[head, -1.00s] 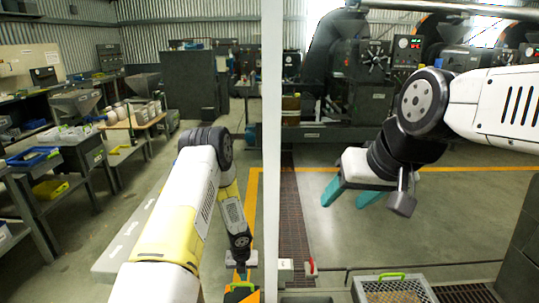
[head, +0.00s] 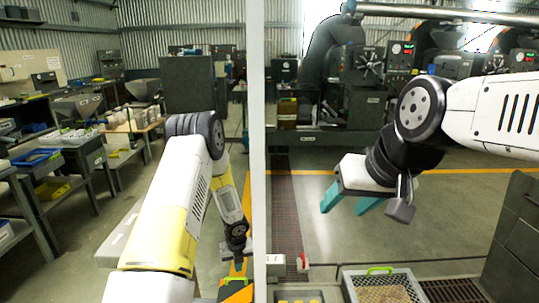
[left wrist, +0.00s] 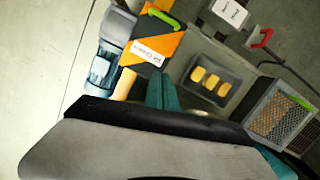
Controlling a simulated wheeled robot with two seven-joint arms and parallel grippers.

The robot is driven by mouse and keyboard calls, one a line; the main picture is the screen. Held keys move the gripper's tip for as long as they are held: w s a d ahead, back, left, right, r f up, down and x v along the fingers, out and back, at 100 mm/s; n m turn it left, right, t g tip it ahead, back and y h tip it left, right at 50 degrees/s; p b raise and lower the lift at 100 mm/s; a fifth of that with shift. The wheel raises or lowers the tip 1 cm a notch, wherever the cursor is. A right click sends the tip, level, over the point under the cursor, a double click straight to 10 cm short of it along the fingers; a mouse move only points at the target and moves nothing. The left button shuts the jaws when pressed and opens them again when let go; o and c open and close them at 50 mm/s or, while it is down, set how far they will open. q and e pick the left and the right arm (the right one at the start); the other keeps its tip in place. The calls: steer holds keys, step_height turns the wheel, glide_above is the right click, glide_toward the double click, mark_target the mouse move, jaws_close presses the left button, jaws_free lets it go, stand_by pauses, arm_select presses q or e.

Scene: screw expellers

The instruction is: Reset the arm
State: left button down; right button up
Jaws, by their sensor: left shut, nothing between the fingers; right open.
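My left arm reaches down in the head view, with its elbow raised. Its gripper (head: 238,264) is low beside the white post, partly hidden in that view. In the left wrist view, its teal fingers (left wrist: 164,94) are together with nothing between them. They appear in front of an orange-and-black bin (left wrist: 152,45) with a green handle and a label. My right arm enters the head view from the right. Its gripper (head: 349,204) has two teal fingers spread apart, pointing down and left, and is empty above the open floor.
A white post (head: 257,120) stands between my arms. A grey mesh basket (head: 384,273) with a green handle is at the bottom. A dark tray (left wrist: 213,79) holds several yellow pieces. Benches (head: 85,155) line the left; a dark machine (head: 355,75) stands behind.

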arm_select(q)
steer(key=s+a+r+n+t, duration=0.15)
steer(key=r+n, duration=0.35)
steer(key=r, duration=0.6)
steer(key=s+a+r+n, duration=0.2)
steer(key=r+n, duration=0.4)
steer(key=r, duration=0.5)
steer(key=s+a+r+n+t, duration=0.15)
steer(key=r+n, duration=0.35)
steer(key=r, duration=0.6)
steer(key=s+r+n+h, duration=0.1)
steer(key=s+r+n, duration=0.3)
steer(key=s, duration=0.3)
steer(key=s+d+r+n, duration=0.1)
steer(key=s+r+n, duration=0.4)
steer(key=s+n, duration=0.2)
steer(key=s+d+r+n+t+h, duration=0.1)
steer(key=s+r+n, duration=0.4)
steer(key=s, duration=0.4)
steer(key=shift+d+h, duration=0.15)
steer(key=shift+h, duration=0.15)
